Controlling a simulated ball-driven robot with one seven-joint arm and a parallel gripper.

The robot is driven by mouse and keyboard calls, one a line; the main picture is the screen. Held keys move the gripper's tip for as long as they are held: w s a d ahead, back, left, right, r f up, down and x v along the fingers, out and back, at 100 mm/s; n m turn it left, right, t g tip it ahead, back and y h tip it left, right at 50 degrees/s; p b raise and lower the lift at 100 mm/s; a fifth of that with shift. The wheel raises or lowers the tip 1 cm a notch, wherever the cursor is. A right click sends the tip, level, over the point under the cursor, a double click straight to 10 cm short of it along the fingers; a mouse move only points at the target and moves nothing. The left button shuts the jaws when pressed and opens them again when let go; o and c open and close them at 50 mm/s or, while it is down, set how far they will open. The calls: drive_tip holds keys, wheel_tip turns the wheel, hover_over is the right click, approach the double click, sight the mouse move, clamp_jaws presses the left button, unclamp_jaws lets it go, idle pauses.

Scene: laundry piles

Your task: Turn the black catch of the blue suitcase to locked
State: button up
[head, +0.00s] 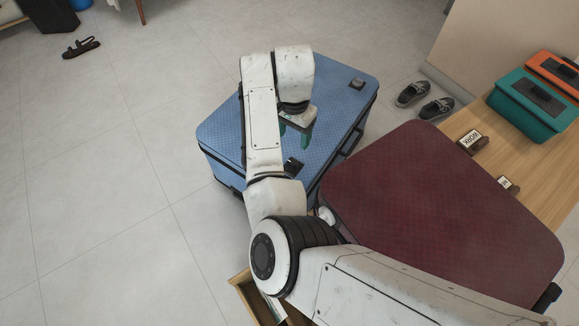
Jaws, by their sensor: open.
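The blue suitcase (225,131) lies flat on the floor, left of a dark red suitcase. One small black fitting (293,166) shows on its top near the front edge, partly beside my arm. My gripper (295,137) has teal fingers, open and pointing down over the suitcase top, behind the nearer fitting in the picture. I see nothing between the fingers. My arm hides the middle of the suitcase.
The dark red suitcase (435,215) stands close on the right. A wooden surface (560,160) holds a teal box (530,105), an orange box (556,70) and small labelled blocks. Dark shoes (425,100) lie behind. An open wooden drawer or box (240,279) is at the front.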

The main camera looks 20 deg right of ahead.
drive_tip(key=f+b, duration=0.6)
drive_tip(key=f, duration=0.7)
drive_tip(key=shift+w+f+b, duration=0.2)
drive_tip(key=shift+b, duration=0.2)
drive_tip(key=shift+c, duration=0.3)
drive_tip(key=c, duration=1)
